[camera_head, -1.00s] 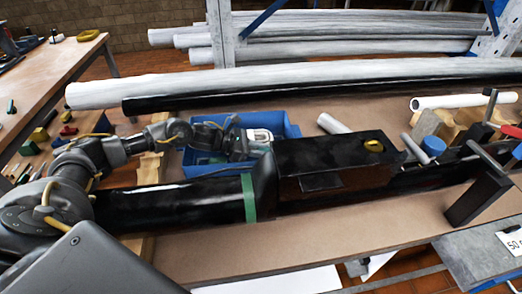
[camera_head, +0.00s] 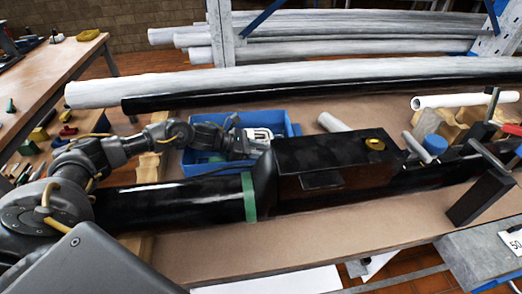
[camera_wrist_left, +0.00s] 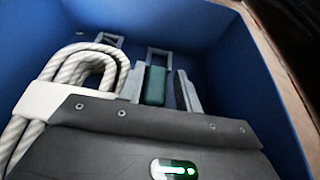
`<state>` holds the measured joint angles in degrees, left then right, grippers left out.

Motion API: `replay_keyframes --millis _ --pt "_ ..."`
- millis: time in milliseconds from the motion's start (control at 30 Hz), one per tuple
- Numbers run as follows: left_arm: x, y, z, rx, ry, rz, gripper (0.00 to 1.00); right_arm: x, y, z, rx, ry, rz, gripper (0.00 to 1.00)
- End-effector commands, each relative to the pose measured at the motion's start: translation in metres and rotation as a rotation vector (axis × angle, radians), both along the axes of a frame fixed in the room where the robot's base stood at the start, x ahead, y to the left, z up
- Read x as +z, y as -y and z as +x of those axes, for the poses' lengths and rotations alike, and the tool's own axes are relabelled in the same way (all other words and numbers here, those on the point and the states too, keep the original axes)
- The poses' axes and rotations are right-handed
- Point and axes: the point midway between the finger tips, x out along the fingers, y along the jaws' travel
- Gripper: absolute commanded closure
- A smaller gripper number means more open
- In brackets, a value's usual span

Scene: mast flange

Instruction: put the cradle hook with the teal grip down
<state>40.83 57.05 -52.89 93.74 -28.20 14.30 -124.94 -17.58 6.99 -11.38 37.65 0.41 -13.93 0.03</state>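The cradle hook's teal grip (camera_wrist_left: 155,86) is down inside the blue bin in the left wrist view, with a grey metal loop (camera_wrist_left: 158,56) just beyond it. My left gripper (camera_wrist_left: 160,88) has one finger on each side of the grip. A narrow gap shows between the grip and the right finger, so the fingers look open around it. In the head view my left gripper (camera_head: 245,143) reaches over the blue bin (camera_head: 293,122); its fingertips and the hook are hard to make out there. My right gripper is not in view.
A pale rope coil (camera_wrist_left: 88,70) lies beside the left finger, close to my gripper. A black pipe (camera_head: 170,203) with a green band and a black box-shaped plate (camera_head: 325,150) stand in front of the bin. Several long pipes (camera_head: 300,78) lie behind.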

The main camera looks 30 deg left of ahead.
Motion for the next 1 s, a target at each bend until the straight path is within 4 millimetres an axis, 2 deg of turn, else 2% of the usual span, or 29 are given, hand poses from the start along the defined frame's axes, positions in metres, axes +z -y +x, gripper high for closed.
replay_keyframes --millis 133,167,333,500,667,800,1000 --pt "0.018 -0.001 -0.001 0.0 -0.001 -0.001 0.66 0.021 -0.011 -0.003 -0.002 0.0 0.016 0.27" --pt "0.015 -0.009 -0.005 0.003 0.0 0.002 0.66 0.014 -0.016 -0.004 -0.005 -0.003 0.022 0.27" --pt "0.028 -0.041 -0.027 0.003 -0.001 0.004 0.66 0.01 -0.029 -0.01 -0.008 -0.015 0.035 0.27" --pt "0.042 -0.068 -0.045 0.002 -0.001 0.003 0.66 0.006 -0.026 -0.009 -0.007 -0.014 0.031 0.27" --pt "0.05 -0.085 -0.056 0.001 -0.001 0.002 0.66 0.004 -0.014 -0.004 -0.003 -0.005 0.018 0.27" --pt "0.055 -0.091 -0.061 0.0 -0.001 0.0 0.66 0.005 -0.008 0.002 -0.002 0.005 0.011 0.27" --pt "0.056 -0.092 -0.062 0.0 0.0 0.0 0.66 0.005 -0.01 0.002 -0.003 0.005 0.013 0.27"
